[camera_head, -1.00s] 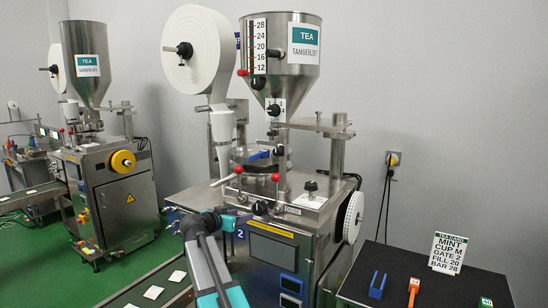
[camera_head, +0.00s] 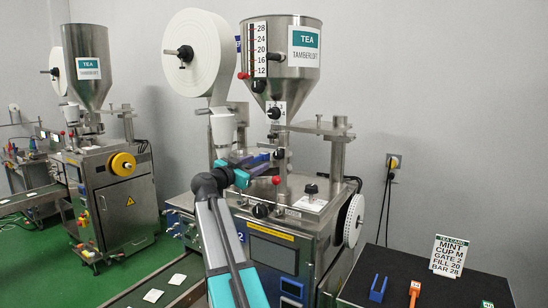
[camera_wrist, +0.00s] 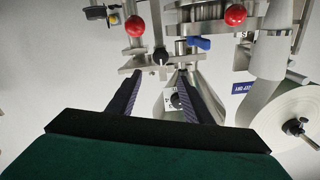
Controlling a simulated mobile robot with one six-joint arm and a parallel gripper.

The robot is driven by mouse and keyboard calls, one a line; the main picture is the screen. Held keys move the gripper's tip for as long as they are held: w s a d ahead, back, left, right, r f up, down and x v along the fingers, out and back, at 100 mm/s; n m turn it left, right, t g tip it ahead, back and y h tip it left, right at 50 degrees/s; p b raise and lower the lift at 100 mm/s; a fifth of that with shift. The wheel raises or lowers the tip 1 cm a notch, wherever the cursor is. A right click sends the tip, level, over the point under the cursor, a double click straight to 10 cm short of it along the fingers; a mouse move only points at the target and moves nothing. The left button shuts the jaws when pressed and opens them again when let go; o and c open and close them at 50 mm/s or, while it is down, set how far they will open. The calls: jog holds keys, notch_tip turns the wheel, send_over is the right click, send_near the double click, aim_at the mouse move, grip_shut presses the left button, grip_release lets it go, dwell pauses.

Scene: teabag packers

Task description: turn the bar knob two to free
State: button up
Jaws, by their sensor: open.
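The tea machine (camera_head: 275,230) marked 2 stands in the middle of the head view. A small black knob (camera_head: 279,153) sits on its column, above a red ball handle (camera_head: 276,181). I cannot tell for sure that this is bar knob two. In the wrist view a black knob (camera_wrist: 160,57) with a pale pointer line shows just beyond my fingertips, lined up between them. My gripper (camera_wrist: 158,76) is open and empty there. In the head view my gripper (camera_head: 263,163) is in front of the column, its fingers partly mixed with blue parts.
Red balls (camera_wrist: 235,15) and a blue part (camera_wrist: 198,42) are close to the fingers. Other black knobs (camera_head: 310,188) sit on the machine top. A hopper (camera_head: 285,60) and paper roll (camera_head: 195,50) stand above. A tea card (camera_head: 448,255) stands on the dark table at right.

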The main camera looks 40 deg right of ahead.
aim_at(276, 155)
jog(key=p+x, duration=0.3)
jog(key=x, duration=0.9)
jog(key=shift+r+p, duration=0.15)
jog(key=shift+p, duration=0.15)
jog(key=shift+x, duration=0.9)
jog(key=c, duration=1.1)
jog(key=shift+o, duration=0.2)
jog(key=shift+a+f, duration=0.2)
jog(key=shift+a, duration=0.2)
jog(key=shift+d+r, duration=0.1)
jog(key=shift+d, duration=0.2)
